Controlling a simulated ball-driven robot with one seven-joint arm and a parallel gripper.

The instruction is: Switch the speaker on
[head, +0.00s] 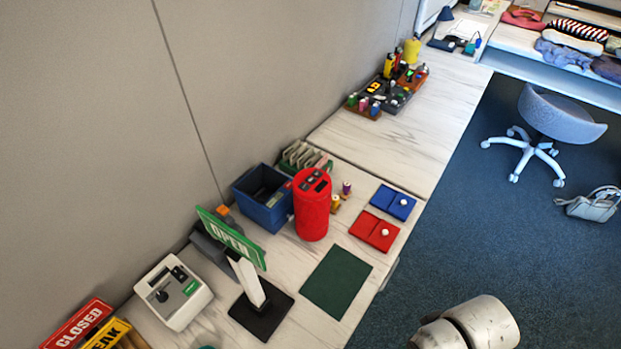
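A red cylinder (312,210) stands upright on the pale counter in the head view, and it looks like the speaker. Its dark top panel (313,181) carries small controls, too small to tell whether they are on or off. A pale, rounded part of my arm shows at the bottom right, over the blue floor and apart from the counter. My gripper itself is not in the picture, so its state and what it holds are hidden.
A blue bin (262,213) stands left of the cylinder. An OPEN sign (231,238) on a post stands in front, near a white box (173,292). Red (366,232) and blue (393,202) cases lie right. A green mat (337,281) is bare. A chair (555,115) stands on the floor.

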